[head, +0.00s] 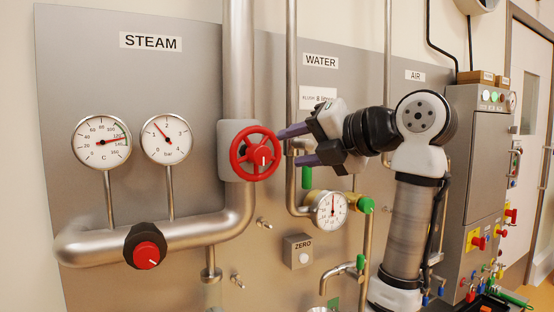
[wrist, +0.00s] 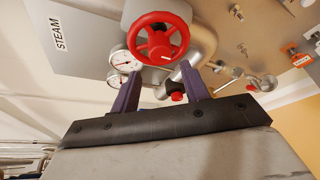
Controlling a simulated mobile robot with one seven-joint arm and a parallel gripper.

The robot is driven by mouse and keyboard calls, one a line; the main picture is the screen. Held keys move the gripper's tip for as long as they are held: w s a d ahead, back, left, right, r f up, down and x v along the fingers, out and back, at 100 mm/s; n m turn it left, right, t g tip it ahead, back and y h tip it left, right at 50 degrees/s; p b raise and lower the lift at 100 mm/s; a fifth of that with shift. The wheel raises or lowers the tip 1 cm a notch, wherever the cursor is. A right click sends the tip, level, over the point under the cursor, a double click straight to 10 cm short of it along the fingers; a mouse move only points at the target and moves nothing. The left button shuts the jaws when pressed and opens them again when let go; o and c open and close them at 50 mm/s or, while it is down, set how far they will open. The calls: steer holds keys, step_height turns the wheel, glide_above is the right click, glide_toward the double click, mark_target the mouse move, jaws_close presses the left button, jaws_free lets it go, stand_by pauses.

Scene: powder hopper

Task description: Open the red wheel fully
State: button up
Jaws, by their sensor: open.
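The red wheel (head: 255,153) is a round spoked handwheel on a grey mount on the vertical steam pipe. Its red hub carries a pale mark, too small to read as a setting. In the wrist view the wheel (wrist: 158,42) shows beyond my fingertips, near the top centre. My gripper (head: 288,147) is at the wheel's right side, its two purple fingers pointing left toward it. In the wrist view the gripper (wrist: 161,70) is open with nothing between the fingers. The fingertips are close to the rim; I cannot tell whether they touch it.
A red knob with a black collar (head: 147,255) sits on the lower steam pipe. Two dial gauges (head: 102,142) (head: 166,140) stand left of the wheel. A water gauge (head: 329,210) and green-ended valve parts are below my gripper. A grey cabinet (head: 480,180) stands at right.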

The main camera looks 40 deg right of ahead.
steer(key=v, duration=0.6)
steer(key=shift+b, duration=0.35)
